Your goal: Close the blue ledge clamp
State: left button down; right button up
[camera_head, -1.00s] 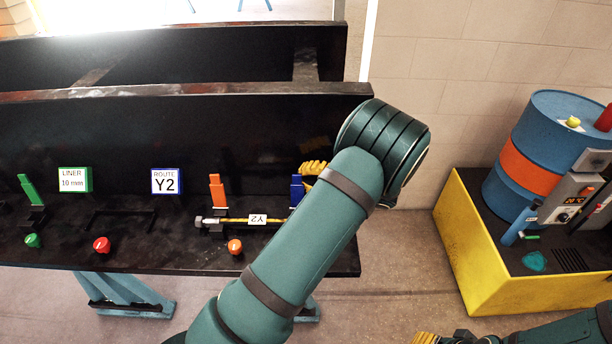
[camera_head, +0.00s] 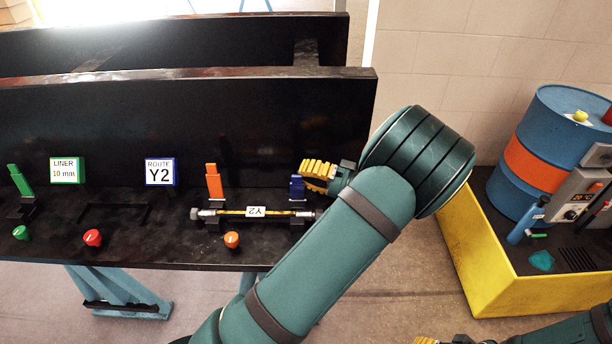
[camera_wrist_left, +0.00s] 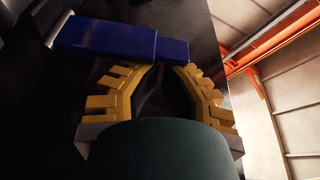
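The blue ledge clamp (camera_head: 297,187) stands at the right end of the dark ledge, its lever upright. In the left wrist view its blue lever (camera_wrist_left: 122,40) crosses the upper left, just beyond the fingertips. My left gripper (camera_head: 318,176) is right beside the lever, on its right. Its yellow fingers (camera_wrist_left: 168,68) come together at the tips, with nothing seen between them; whether they touch the lever I cannot tell. A hose with a Y2 tag (camera_head: 256,211) lies along the ledge at the clamp bases. My right gripper (camera_head: 430,341) is only partly visible at the bottom edge.
An orange clamp (camera_head: 214,183) and a green clamp (camera_head: 20,180) stand upright farther left. Orange (camera_head: 232,240), red (camera_head: 92,237) and green (camera_head: 20,232) knobs sit along the front. A dark back panel (camera_head: 240,120) rises behind. A blue drum (camera_head: 560,130) stands in a yellow bin at right.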

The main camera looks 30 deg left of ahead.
pick_arm(q)
jog(key=s+n, duration=0.1)
jog(key=s+d+n+b, duration=0.2)
jog(key=shift+f+g+y, duration=0.3)
jog(key=shift+f, duration=0.05)
jog(key=shift+s+d+f, duration=0.25)
jog(key=shift+s, duration=0.25)
jog(key=shift+s+d+f+b, duration=0.2)
jog(key=shift+s+d+f, duration=0.1)
jog(key=shift+s+f, duration=0.2)
jog(key=shift+s+d+f+b, duration=0.2)
jog(key=shift+s+d+f, duration=0.1)
jog(key=shift+s+f, duration=0.15)
pick_arm(e)
jog(key=shift+a+f, duration=0.1)
jog(key=shift+f, duration=1.8)
pick_arm(q)
jog(key=v, duration=1.2)
jog(key=shift+d, duration=0.1)
